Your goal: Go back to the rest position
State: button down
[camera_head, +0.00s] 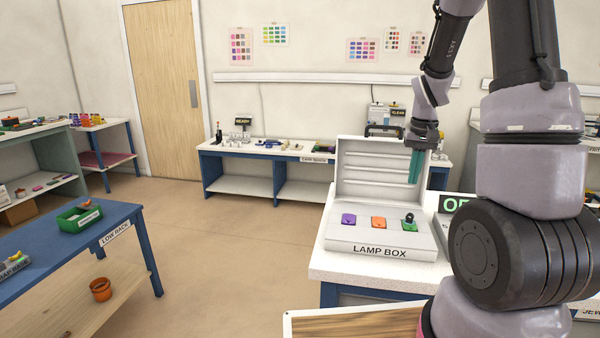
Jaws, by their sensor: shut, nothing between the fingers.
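My gripper (414,166) hangs pointing down at the end of my arm, in front of the raised lid of the lamp box (380,250). Its teal fingers are shut with nothing between them. The fingertips are above the box's right part and apart from the pieces on it. The box stands open, with a purple piece (348,219), an orange piece (378,223) and a green piece (409,226) in a row on its top. A small dark object (409,217) sits on the green piece. My arm hides part of the scene at right.
The lamp box stands on a white-topped bench (335,270). A display sign (455,204) is partly hidden behind my arm. A blue low rack (120,238) with a green bin (78,219) stands at left. A long bench (240,152) lines the back wall. Open floor lies between them.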

jog(key=s+a+r+t+y, duration=0.15)
jog(key=s+a+r, duration=0.25)
jog(key=r, duration=0.4)
jog(key=s+a+r+t, duration=0.2)
jog(key=s+a+r, duration=0.15)
jog(key=r, duration=0.45)
jog(key=s+a+r+t, duration=0.1)
jog(key=s+a+r, duration=0.1)
jog(key=s, duration=0.3)
jog(key=s+a+r+t, duration=0.2)
jog(key=s+r, duration=0.2)
jog(key=s, duration=0.2)
jog(key=shift+s+a+r+m, duration=0.15)
jog(key=shift+s+a+m, duration=0.15)
jog(key=shift+m, duration=0.1)
